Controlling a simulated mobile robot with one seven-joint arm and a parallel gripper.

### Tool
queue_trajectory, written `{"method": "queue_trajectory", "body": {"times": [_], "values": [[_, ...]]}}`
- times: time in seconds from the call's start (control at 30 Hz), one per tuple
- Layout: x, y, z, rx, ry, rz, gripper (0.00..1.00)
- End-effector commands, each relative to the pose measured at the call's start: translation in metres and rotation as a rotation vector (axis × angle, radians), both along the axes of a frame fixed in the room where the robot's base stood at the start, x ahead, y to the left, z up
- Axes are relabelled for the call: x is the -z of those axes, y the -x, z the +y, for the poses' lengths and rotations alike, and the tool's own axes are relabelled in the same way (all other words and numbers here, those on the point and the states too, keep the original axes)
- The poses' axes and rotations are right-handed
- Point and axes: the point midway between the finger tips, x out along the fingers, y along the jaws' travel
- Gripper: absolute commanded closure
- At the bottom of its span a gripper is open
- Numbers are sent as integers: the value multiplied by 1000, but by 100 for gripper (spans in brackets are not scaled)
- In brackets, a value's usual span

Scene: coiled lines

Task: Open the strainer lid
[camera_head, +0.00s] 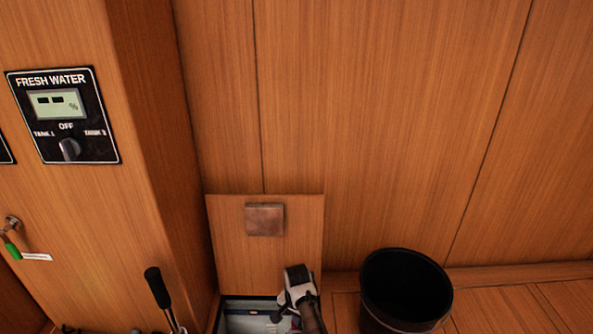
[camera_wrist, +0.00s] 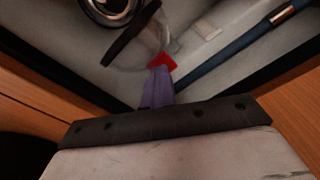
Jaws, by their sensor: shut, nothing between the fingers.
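The wrist view looks down into a floor compartment. A clear, rounded piece with a dark curved bar (camera_wrist: 132,36) across it shows there, and it looks like the strainer lid (camera_wrist: 126,54). I cannot tell whether it is fastened. My gripper (camera_wrist: 160,72) is shut and empty, its purple fingers just below the clear piece in the picture. A small red part (camera_wrist: 163,62) shows at the fingertips; touch is unclear. In the head view my gripper (camera_head: 296,322) is down at the compartment opening, and the strainer is mostly hidden.
The hatch panel (camera_head: 230,245) stands open against the wall behind the compartment (camera_head: 250,303). A black bucket (camera_head: 405,285) stands to the right, and a black-handled lever (camera_head: 157,288) to the left. In the wrist view a blue hose (camera_wrist: 240,50) and a metal ring (camera_wrist: 112,12) lie nearby.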

Motion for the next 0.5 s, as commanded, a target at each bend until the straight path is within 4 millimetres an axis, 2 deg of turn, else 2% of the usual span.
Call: {"method": "queue_trajectory", "body": {"times": [0.03, 0.17, 0.5], "values": [[20, 16, 5, -1, -2, 54, 100], [19, 16, 5, -1, -3, 55, 100], [-6, 16, 6, -3, -3, 54, 100]]}}
